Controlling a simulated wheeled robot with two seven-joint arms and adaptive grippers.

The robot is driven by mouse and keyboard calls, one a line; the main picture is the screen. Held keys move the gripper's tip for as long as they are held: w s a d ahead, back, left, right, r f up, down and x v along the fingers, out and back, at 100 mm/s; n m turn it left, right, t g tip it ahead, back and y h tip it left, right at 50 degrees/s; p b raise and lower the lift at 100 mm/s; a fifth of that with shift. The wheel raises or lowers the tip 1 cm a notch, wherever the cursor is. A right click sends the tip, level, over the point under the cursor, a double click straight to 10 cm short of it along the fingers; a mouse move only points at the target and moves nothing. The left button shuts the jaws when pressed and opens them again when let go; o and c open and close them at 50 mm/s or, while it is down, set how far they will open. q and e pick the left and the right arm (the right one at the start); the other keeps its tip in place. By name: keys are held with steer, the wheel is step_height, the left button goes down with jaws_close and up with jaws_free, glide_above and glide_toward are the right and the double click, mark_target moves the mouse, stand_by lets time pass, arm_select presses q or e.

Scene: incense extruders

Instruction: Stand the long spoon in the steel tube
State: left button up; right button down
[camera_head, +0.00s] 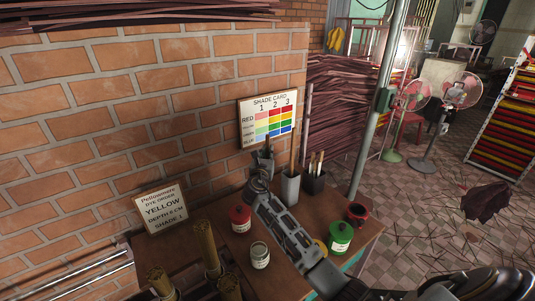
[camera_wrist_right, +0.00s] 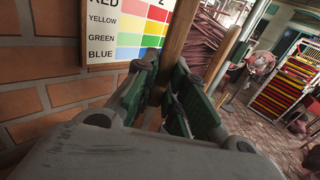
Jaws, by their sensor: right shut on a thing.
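My right gripper (camera_head: 265,157) is shut on a wooden handle (camera_wrist_right: 178,45), which I take as the long spoon; it also shows small above the fingers in the head view (camera_head: 267,142). The handle runs up between the green finger pads, slightly tilted in the wrist view. Its lower end is hidden by the gripper. A grey square tube (camera_head: 290,188), likely the steel tube, stands on the table just right of my gripper. A wooden stick (camera_head: 293,148) rises from it. I cannot see down into the tube. My left gripper is out of view.
A dark holder (camera_head: 315,182) with several sticks stands right of the tube. A red jar (camera_head: 240,218), a white jar (camera_head: 260,255), a green can (camera_head: 340,237) and a red mug (camera_head: 356,213) surround my arm. The brick wall (camera_head: 150,100) is close behind.

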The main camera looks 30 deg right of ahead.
steer(key=shift+f, duration=0.4)
steer(key=c, duration=1.5)
jaws_free()
steer(key=shift+o, duration=0.2)
steer(key=shift+r, duration=0.7)
steer(key=b+v, duration=0.1)
steer(key=v, duration=1.1)
steer(key=shift+f, duration=0.1)
steer(key=shift+f, duration=0.1)
